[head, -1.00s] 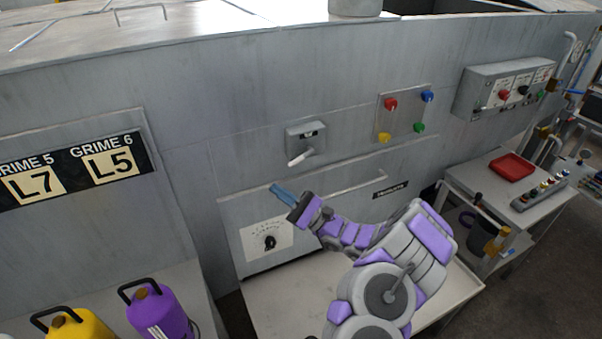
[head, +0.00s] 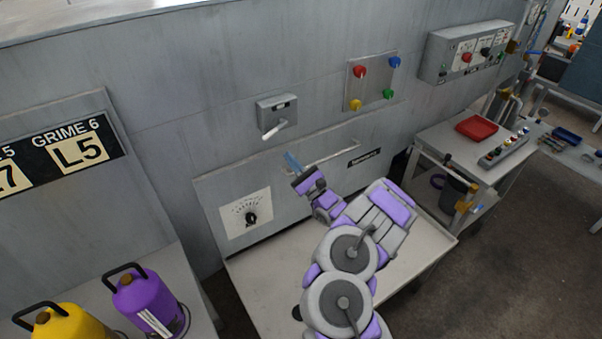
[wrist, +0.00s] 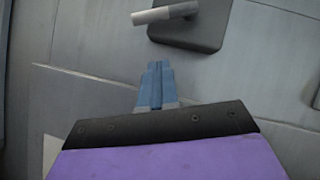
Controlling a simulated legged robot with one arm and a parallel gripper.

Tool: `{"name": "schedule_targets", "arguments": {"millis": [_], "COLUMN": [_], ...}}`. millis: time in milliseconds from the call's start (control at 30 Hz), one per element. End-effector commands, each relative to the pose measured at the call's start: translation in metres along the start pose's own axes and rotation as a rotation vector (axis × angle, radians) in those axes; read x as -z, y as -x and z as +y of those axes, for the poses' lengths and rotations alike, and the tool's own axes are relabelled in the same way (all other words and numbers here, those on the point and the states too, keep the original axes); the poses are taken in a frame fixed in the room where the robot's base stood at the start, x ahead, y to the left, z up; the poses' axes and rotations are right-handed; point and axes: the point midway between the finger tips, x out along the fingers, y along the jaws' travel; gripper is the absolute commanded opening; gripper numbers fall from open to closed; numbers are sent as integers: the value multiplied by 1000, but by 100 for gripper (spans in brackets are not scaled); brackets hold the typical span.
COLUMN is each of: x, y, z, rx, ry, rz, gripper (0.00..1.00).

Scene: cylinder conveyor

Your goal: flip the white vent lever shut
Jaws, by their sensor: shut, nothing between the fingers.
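The white vent lever (head: 275,130) sticks out down and to the left from a grey wall box (head: 278,111) in the head view. In the wrist view the lever (wrist: 165,14) shows at the top, on its grey box (wrist: 205,25). My gripper (head: 291,160) has blue fingers and is just below the lever in the head view, apart from it. In the wrist view the blue fingertips (wrist: 158,68) are together and empty, pointing up toward the lever with a gap between.
A panel with red, blue, yellow and green knobs (head: 373,80) is right of the lever box. A dial plate (head: 245,213) and a horizontal bar handle (head: 335,153) are on the cabinet below. Purple (head: 148,302) and yellow (head: 66,325) canisters stand at lower left.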

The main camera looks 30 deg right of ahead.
Motion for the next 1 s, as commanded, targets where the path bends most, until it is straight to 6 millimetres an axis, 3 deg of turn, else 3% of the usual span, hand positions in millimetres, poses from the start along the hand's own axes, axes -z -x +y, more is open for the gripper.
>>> {"name": "schedule_targets", "arguments": {"millis": [133, 400, 1000], "x": [-2, -22, -27], "y": [-29, -46, -53], "z": [0, -2, -1], "rx": [-1, 1, 0], "ry": [0, -3, -2], "rz": [-5, -5, -1], "gripper": [0, 0, 0]}}
